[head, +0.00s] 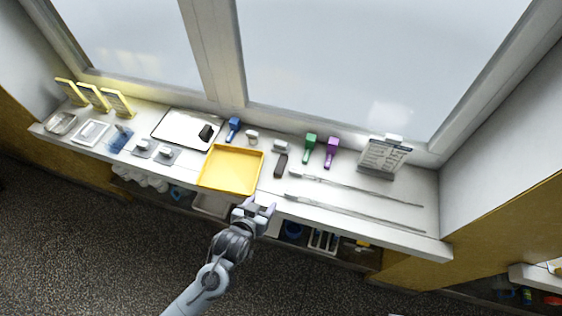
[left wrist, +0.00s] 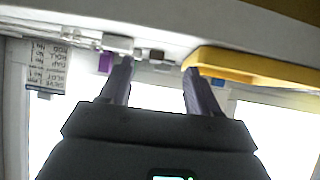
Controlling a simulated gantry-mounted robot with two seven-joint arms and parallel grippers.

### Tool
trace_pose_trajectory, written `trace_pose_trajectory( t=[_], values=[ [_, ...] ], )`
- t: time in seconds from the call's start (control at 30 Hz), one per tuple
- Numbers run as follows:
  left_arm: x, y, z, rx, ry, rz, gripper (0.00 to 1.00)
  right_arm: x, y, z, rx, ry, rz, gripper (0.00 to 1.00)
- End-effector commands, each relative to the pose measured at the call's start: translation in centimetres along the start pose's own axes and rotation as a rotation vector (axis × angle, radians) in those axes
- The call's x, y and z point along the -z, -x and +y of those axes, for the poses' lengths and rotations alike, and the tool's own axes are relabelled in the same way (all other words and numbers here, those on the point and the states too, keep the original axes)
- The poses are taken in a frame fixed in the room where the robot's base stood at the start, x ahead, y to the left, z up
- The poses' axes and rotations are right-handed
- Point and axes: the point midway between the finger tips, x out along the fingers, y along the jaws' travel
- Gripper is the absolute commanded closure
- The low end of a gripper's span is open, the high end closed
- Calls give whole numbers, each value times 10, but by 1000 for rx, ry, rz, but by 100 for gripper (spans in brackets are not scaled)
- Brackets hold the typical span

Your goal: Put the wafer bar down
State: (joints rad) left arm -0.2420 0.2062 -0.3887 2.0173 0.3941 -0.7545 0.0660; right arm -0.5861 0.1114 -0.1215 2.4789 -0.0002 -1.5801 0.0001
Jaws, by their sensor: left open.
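A dark brown bar (head: 280,165), which looks like the wafer bar, lies on the white sill just right of the yellow tray (head: 231,170). My left gripper (head: 259,206) is open and empty, in front of the sill's edge below the tray and bar. In the left wrist view the open fingers (left wrist: 158,75) have nothing between them; a small brown end (left wrist: 157,54), apparently the bar, shows beyond them, apart from them. The yellow tray (left wrist: 255,66) shows at right there. My right gripper is not in view.
A white tray (head: 166,126) with a black block (head: 206,132) is behind left. Blue, green (head: 310,147) and purple (head: 332,151) tools stand at the back. Shelves with items lie under the sill.

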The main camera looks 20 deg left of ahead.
Motion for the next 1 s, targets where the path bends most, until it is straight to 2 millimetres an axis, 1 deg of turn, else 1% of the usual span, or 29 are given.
trace_pose_trajectory(
  t=[0.03,0.1,0.3,0.6,0.87,1.0],
  values=[
    [8,-9,0,11,-1,48,38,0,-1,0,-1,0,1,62],
    [16,-17,-1,24,-1,106,38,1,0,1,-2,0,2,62],
    [31,-34,-3,45,-4,190,38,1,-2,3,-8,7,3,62],
    [39,-73,-4,46,-4,197,38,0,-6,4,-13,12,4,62],
    [41,-86,-4,45,-2,194,38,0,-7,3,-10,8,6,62],
    [44,-102,-1,46,-4,195,38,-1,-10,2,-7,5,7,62]
  ],
)
